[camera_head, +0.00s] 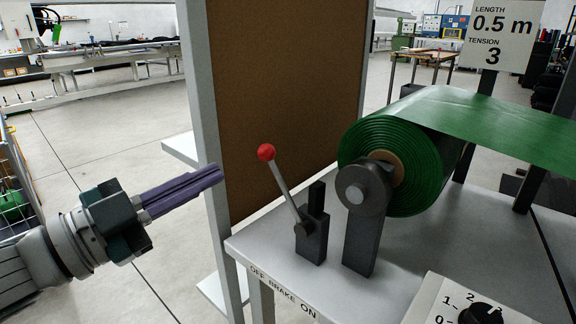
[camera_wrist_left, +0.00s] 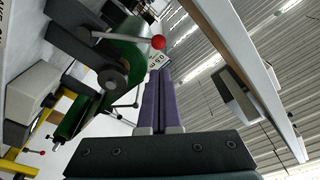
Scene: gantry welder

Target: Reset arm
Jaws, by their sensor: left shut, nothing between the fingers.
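My left gripper (camera_head: 200,184) comes in from the left in the head view. Its purple fingers are together, with nothing between them. They point right and slightly up, toward the brown panel and its grey post, left of the brake lever. The fingers also show in the left wrist view (camera_wrist_left: 160,88). The brake lever (camera_head: 282,188) has a red ball knob and leans to the left, toward the OFF end of the OFF BRAKE ON label (camera_head: 283,291). The lever also shows in the left wrist view (camera_wrist_left: 128,39), apart from the fingers. My right gripper is not in view.
A roll of green sheet (camera_head: 402,150) sits on a stand on the grey table (camera_head: 375,292). A dial box (camera_head: 440,302) is at the front right. A brown panel (camera_head: 280,90) stands behind the lever. A sign (camera_head: 503,30) reads length 0.5 m, tension 3. Open floor lies left.

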